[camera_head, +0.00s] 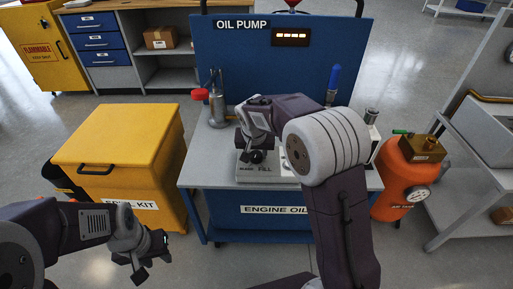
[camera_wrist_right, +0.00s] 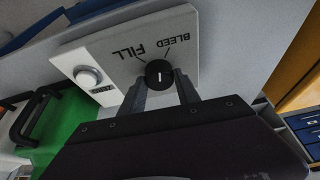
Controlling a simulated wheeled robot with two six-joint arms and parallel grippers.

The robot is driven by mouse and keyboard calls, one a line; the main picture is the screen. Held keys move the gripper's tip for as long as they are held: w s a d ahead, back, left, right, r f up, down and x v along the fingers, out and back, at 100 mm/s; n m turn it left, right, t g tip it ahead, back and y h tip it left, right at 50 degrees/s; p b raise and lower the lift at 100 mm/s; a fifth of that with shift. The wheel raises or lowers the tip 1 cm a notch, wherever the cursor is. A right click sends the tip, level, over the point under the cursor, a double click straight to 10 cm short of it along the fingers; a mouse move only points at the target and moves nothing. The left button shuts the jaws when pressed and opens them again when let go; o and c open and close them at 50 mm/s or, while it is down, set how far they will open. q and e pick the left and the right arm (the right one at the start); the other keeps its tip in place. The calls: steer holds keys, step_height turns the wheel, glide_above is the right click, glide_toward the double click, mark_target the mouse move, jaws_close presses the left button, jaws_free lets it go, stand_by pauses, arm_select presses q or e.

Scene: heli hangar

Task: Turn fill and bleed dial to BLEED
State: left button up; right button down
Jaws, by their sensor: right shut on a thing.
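The black fill and bleed dial (camera_wrist_right: 159,73) sits on a pale panel (camera_wrist_right: 115,50), with FILL and BLEED printed upside down beyond it in the right wrist view. A short white mark on the dial appears to point between the two labels; its exact setting is hard to tell. My right gripper (camera_wrist_right: 161,88) is shut on the dial, one finger on each side. In the head view my right gripper (camera_head: 256,156) is over the panel (camera_head: 246,176) and hides the dial and BLEED. My left gripper (camera_head: 150,262) is open and empty at the lower left, over the floor.
The panel lies on the grey-topped oil pump cart (camera_head: 205,168). A metal fitting with a red handle (camera_head: 200,94) stands at the cart's back left. A yellow spill kit (camera_head: 120,140) stands left, an orange tank (camera_head: 395,180) right.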

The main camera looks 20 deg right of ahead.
steer(key=shift+a+m+g+h+p, duration=0.1)
steer(key=shift+m+g+h+p, duration=0.2)
steer(key=shift+m, duration=0.8)
steer(key=shift+m+g+h+p, duration=0.2)
steer(key=shift+m+h+p, duration=0.15)
steer(key=shift+m, duration=0.75)
steer(key=c, duration=0.9)
jaws_free()
steer(key=p+v, duration=0.3)
steer(key=v, duration=0.6)
steer(key=shift+a+p, duration=0.15)
steer(key=shift+p, duration=0.2)
